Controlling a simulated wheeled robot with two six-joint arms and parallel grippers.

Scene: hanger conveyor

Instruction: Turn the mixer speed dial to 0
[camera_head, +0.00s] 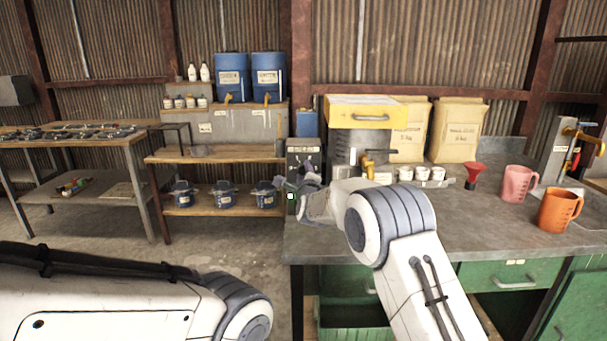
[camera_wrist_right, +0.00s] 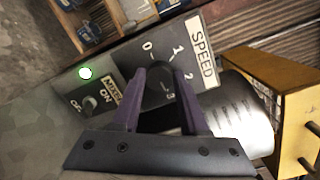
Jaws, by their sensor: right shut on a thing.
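The mixer control panel (camera_head: 303,150) is a dark grey box at the left end of the workbench. In the right wrist view the panel (camera_wrist_right: 215,22) has a SPEED label (camera_wrist_right: 202,58) and the numbers 0, 1, 2 and 3. The dark speed dial (camera_wrist_right: 160,76) sits amid these numbers, partly hidden by my fingers. My right gripper (camera_wrist_right: 160,72) is shut on the dial, one purple finger on each side; it also shows in the head view (camera_head: 305,180). Which number the dial points at I cannot tell. My left arm shows at lower left; its gripper is out of view.
A lit green lamp (camera_wrist_right: 85,72) and a MIXER ON/OFF switch (camera_wrist_right: 91,102) are beside the dial. A metal container with a yellow top (camera_head: 350,115) stands right of the panel. A red funnel (camera_head: 473,174), pink jug (camera_head: 517,183) and orange jug (camera_head: 560,209) stand farther right.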

